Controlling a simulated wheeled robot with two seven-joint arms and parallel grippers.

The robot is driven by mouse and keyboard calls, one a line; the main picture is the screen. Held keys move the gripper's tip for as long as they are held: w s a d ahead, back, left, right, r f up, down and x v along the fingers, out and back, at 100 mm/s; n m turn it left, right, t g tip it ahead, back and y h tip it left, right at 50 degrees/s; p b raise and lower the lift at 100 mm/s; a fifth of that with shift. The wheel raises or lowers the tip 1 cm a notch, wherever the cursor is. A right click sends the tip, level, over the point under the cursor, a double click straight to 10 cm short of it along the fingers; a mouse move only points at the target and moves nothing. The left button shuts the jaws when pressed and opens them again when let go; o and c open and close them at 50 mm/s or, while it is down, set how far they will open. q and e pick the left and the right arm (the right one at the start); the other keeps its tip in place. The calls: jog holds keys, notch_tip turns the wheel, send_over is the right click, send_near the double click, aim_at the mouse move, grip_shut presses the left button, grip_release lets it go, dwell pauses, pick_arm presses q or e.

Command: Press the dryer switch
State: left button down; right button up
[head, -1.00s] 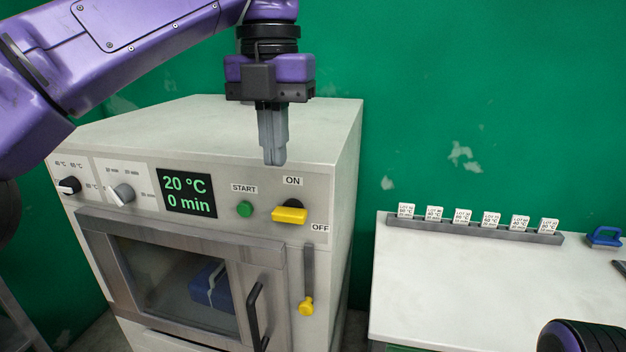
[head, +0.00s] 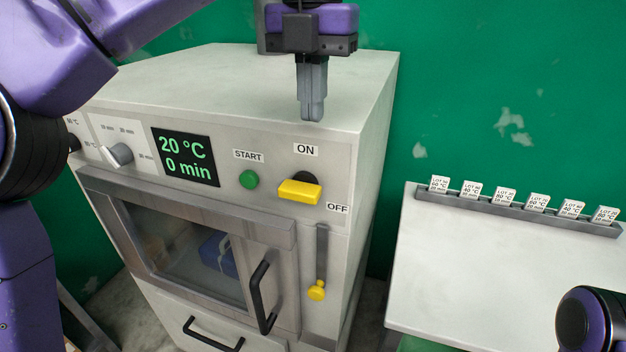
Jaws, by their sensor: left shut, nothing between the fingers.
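The dryer (head: 235,80) is a pale cabinet with a dark display (head: 186,157) reading 20 °C and 0 min. Its yellow switch (head: 299,191) sits on the front panel between the ON label above and the OFF label at lower right. A green START button (head: 249,179) is left of the switch. My left gripper (head: 312,117) points down with its fingers together and empty. In the picture it is above the switch and the ON label, apart from the switch. My right gripper is not in view.
The dryer door (head: 270,235) is closed, with a black handle and a blue item behind its glass. A yellow latch knob (head: 317,290) is below the switch. At right, a white table (head: 480,260) carries a rack of several lot cards (head: 504,196).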

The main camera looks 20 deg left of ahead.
aim_at(311, 192)
pick_arm(q)
notch_tip(311, 192, down, 10)
jog(key=b, duration=0.3)
jog(key=shift+s+a+f, duration=0.1)
jog(key=shift+s, duration=0.05)
jog(key=shift+f, duration=0.45)
jog(key=shift+s, duration=0.1)
